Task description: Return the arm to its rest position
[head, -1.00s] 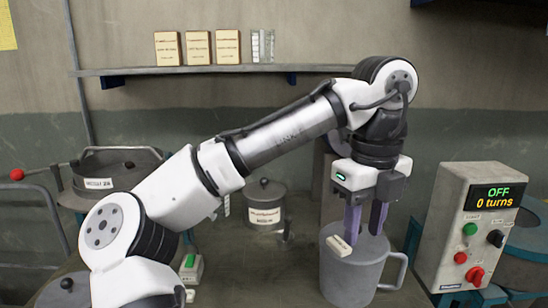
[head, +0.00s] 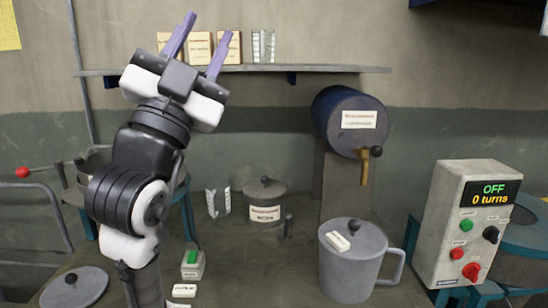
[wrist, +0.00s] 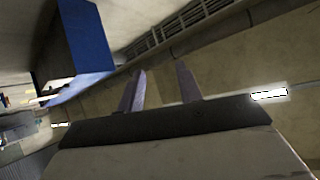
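My arm stands folded upright at the left of the head view, over the table. My gripper (head: 198,48) points up, in front of the shelf and its boxes. Its two purple fingers are spread apart with nothing between them. In the wrist view the gripper (wrist: 160,90) is also open and empty, with wall and ceiling beyond it. The grey mug (head: 352,270) stands on the table at the right with a lid on it, and a small white labelled block (head: 337,241) lies on the lid. My arm is well clear of the mug.
A control box (head: 470,225) reads OFF, 0 turns, at the right. A blue barrel with a tap (head: 350,120) stands behind the mug. A lidded pot (head: 265,205) is at the back middle. A round lid (head: 75,287) and a green-button box (head: 193,265) are near my arm.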

